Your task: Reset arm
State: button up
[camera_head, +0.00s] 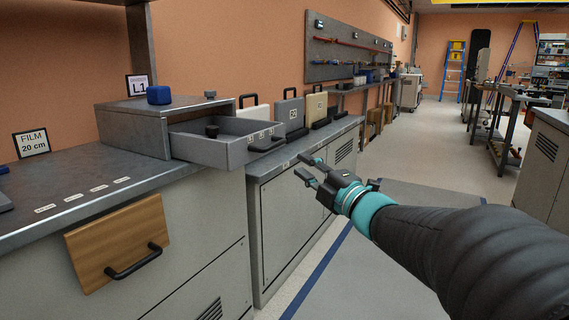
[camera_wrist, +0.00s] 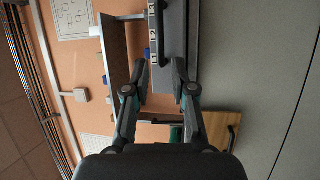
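My gripper (camera_head: 308,172) is in the head view, held out over the floor in front of the cabinets, to the right of the open drawer (camera_head: 222,148). Its two fingers are apart with nothing between them. In the wrist view my gripper (camera_wrist: 159,75) is also open and empty, with the scene turned on its side. My arm reaches in from the lower right of the head view.
The grey drawer box (camera_head: 140,124) on the counter has a blue block (camera_head: 158,95) on top. A wooden panel (camera_head: 120,241) with a black handle is on the near cabinet front. Upright cases (camera_head: 290,112) stand along the counter. The aisle floor (camera_head: 400,210) is clear.

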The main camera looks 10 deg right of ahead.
dwell(0.3)
jog(key=w+d+f+m+g+h, duration=0.1)
jog(key=d+f+m+g+h, duration=0.1)
jog(key=d+f+m+h, duration=0.8)
jog(key=s+d+f+m+g+h+p, duration=0.1)
jog(key=s+d+f+m+g+h, duration=0.25)
jog(key=s+m, duration=0.3)
jog(key=s+a+f+m+g+y+p, duration=0.1)
jog(key=s+a+f+m+g, duration=0.15)
jog(key=s, duration=0.35)
jog(key=s+a+f+m+g+y+p, duration=0.1)
jog(key=s+a+f+m+g, duration=0.2)
jog(key=s, duration=0.4)
jog(key=s+a+r+g+y+p, duration=0.1)
jog(key=s+a+r+p, duration=0.3)
jog(key=s+a, duration=0.4)
jog(key=shift+s+r+m+y, duration=0.3)
jog(key=shift+s+r+y, duration=0.25)
jog(key=shift+y, duration=0.2)
